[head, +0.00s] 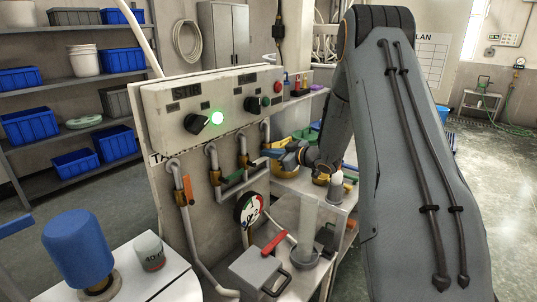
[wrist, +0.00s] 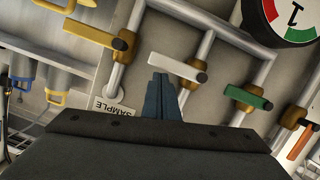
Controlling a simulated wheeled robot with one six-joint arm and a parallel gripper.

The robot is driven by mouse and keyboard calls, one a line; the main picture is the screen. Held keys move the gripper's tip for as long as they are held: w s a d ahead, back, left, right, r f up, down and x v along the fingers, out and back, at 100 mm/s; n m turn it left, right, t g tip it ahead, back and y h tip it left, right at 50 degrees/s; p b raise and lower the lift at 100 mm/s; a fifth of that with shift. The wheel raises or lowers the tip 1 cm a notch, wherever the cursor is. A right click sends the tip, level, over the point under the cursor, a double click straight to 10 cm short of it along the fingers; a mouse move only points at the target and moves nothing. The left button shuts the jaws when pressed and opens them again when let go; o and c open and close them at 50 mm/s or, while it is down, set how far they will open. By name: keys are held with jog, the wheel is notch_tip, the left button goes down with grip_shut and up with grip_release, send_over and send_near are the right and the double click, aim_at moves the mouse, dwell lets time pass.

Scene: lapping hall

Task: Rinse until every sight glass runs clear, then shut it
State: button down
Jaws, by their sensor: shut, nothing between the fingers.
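My gripper (head: 268,153) has its blue fingers shut and empty in front of the pipe panel (head: 160,220). In the wrist view the shut fingers (wrist: 165,97) point between a yellow-handled valve (wrist: 88,31) and a white-handled valve (wrist: 178,66), apart from or touching I cannot tell. A green-handled valve (wrist: 248,97) and an orange-handled valve (wrist: 302,137) sit to the right. A pale upright cylinder (head: 308,225), possibly a sight glass, stands right of the gauge. Blue-grey cylinders (wrist: 66,85) show at left; whether they are sight glasses is unclear.
A round gauge (head: 248,209) is below the pipes. A blue container (head: 78,250) and a cup (head: 149,251) occupy the left table.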

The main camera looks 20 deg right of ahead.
jog(key=s+d+r+b, duration=0.1)
jog(key=s+d+r, duration=0.4)
jog(key=s, duration=0.3)
jog(key=shift+r, duration=0.6)
jog(key=shift+s, duration=0.1)
dwell(0.8)
